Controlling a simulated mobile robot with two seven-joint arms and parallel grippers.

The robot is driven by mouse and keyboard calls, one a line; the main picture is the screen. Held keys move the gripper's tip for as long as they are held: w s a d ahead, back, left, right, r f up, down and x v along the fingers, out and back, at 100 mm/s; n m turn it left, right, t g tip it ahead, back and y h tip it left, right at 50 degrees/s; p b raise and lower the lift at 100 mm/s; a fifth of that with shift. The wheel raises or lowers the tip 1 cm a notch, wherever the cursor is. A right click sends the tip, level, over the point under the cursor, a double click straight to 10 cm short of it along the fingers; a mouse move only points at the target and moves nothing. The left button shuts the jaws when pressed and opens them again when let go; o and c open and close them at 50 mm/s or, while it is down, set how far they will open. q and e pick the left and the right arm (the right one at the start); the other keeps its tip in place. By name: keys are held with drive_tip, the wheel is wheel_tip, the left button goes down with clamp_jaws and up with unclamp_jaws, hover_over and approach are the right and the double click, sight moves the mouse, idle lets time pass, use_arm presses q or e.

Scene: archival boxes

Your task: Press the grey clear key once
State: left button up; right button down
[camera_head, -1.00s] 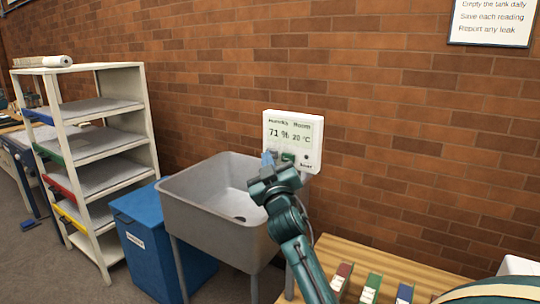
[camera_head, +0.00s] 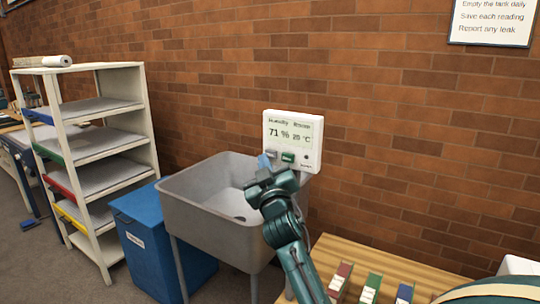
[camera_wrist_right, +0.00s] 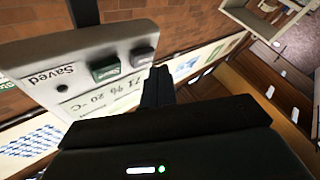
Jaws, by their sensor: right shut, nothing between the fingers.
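The white wall unit (camera_head: 312,146) shows "71 %" and "20 °C" on its display. Below the display are the grey key (camera_head: 270,153), the green key (camera_head: 288,157) and a small dark dot. In the right wrist view, the grey key (camera_wrist_right: 143,57) lies beside the green key (camera_wrist_right: 106,70), with the word "Saved" near the dot. My right gripper (camera_head: 265,162) is shut and empty, its tips just below and left of the grey key in the head view. In the wrist view the fingertips (camera_wrist_right: 160,72) look close to that key; I see no clear contact. My left gripper is out of view.
A grey sink (camera_head: 200,208) stands below the unit, next to a blue bin (camera_head: 165,245). A wooden table (camera_head: 330,248) with several small coloured binders is at front right. A shelf rack (camera_head: 100,165) stands at left. The brick wall is close behind.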

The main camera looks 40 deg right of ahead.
drive_tip(key=shift+a, duration=0.1)
drive_tip(key=a, duration=0.1)
drive_tip(key=s+a, duration=0.1)
drive_tip(key=a, duration=0.1)
drive_tip(key=s+a, duration=0.1)
drive_tip(key=shift+a, duration=0.25)
idle(0.9)
